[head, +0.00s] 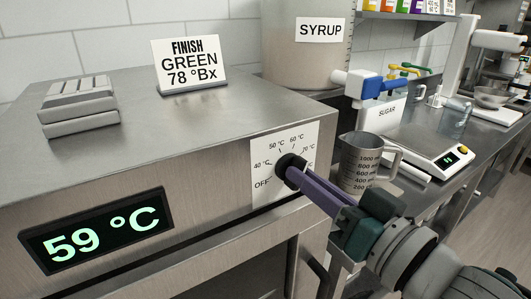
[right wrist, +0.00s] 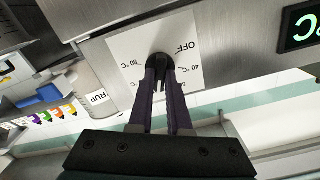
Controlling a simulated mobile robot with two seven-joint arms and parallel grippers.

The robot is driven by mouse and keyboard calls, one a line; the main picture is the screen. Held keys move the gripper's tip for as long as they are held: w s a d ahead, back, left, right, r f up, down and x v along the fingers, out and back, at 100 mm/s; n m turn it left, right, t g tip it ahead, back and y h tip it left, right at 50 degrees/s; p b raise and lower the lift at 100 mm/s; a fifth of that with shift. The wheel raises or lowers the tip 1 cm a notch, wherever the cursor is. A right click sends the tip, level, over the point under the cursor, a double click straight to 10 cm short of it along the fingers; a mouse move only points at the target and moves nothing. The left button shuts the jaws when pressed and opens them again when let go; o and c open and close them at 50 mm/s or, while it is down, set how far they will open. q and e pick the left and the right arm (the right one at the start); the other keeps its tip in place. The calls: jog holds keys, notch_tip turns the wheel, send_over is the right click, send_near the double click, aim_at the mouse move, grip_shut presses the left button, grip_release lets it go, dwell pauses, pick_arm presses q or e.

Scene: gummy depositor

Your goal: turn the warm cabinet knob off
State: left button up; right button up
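The warm cabinet (head: 215,120) is a steel box with a green display (head: 100,229) reading 59 °C. Its black round knob (head: 289,167) sits on a white dial plate (head: 262,191) marked OFF, 40 °C, 50 °C, 60 °C and 70 °C. My right gripper (head: 296,174) has its purple fingers at the knob. In the right wrist view the knob (right wrist: 160,58) lies between the two fingertips (right wrist: 160,72), which close on its sides. The fingers partly cover the knob, and I cannot tell which mark it points to. My left gripper is not in view.
A syrup tank (head: 305,65) stands behind.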

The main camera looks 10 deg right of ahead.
grip_shut()
jog(key=shift+n, duration=0.4)
jog(key=shift+a+f+n+b, duration=0.1)
jog(key=shift+n+b, duration=1.05)
jog(key=shift+n, duration=5.4)
jog(key=shift+a+f+n+b, duration=0.1)
jog(key=shift+n+b, duration=1.05)
jog(key=shift+n, duration=5.4)
jog(key=shift+r, duration=0.1)
